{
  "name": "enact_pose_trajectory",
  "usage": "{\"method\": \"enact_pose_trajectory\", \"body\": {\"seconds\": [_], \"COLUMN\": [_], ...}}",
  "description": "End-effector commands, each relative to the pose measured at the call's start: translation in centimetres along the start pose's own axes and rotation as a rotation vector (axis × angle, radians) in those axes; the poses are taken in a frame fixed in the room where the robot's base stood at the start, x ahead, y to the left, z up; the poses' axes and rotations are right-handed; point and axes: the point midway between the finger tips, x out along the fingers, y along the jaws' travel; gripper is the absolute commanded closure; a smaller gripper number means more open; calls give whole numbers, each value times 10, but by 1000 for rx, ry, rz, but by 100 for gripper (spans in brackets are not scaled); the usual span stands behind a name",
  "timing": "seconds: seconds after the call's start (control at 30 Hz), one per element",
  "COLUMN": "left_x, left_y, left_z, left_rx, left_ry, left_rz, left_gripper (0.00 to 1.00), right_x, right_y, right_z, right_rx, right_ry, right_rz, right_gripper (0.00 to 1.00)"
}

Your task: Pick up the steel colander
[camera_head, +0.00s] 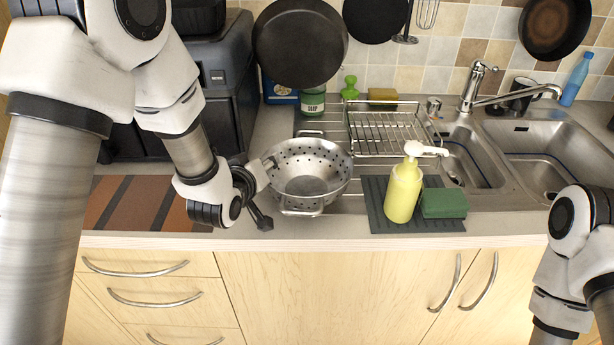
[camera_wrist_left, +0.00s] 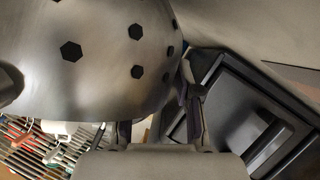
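The steel colander (camera_head: 310,172) stands upright on the counter, left of the dish rack. It is a round, shiny bowl with holes and a small handle at its front and back. My left gripper (camera_head: 267,194) is at the colander's left side with its fingers spread apart. One finger is close to the rim, the other lower and in front; contact is not clear. In the left wrist view the colander's perforated wall (camera_wrist_left: 95,60) fills the upper left, just beyond the open fingers (camera_wrist_left: 157,112). Only part of my right arm shows at the lower right; its gripper is out of view.
A yellow soap bottle (camera_head: 403,192) and green sponge (camera_head: 444,203) stand on a dark mat (camera_head: 388,224) to the right. A wire dish rack (camera_head: 388,133) is behind. A striped mat (camera_head: 135,203) lies left. A pan (camera_head: 300,45) hangs above.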

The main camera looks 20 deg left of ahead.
Motion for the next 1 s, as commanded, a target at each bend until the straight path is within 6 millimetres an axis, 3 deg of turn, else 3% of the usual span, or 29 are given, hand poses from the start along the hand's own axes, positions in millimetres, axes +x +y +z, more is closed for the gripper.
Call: {"method": "enact_pose_trajectory", "body": {"seconds": [0.1, 0.27, 0.37, 0.4, 0.83, 1.0], "left_x": [11, 12, 12, 12, 11, 11], "left_y": [0, 0, 0, 0, 1, 5], "left_z": [0, 0, 0, 0, -2, -11], "left_rx": [0, -1, -1, -1, -1, -2], "left_ry": [1, 1, 1, 1, 2, 2], "left_rz": [0, 0, 0, 0, 1, 0], "left_gripper": [67, 67, 95, 100, 100, 100], "right_x": [-3, -2, -2, -2, -3, -12], "right_y": [0, 0, 0, 0, 0, 0], "right_z": [0, 0, 0, 0, 0, 0], "right_rx": [0, 0, 0, 0, 0, 0], "right_ry": [0, 0, 0, 0, 0, 0], "right_rz": [0, 0, 0, 0, 0, 0], "right_gripper": [60, 60, 60, 60, 60, 60]}}
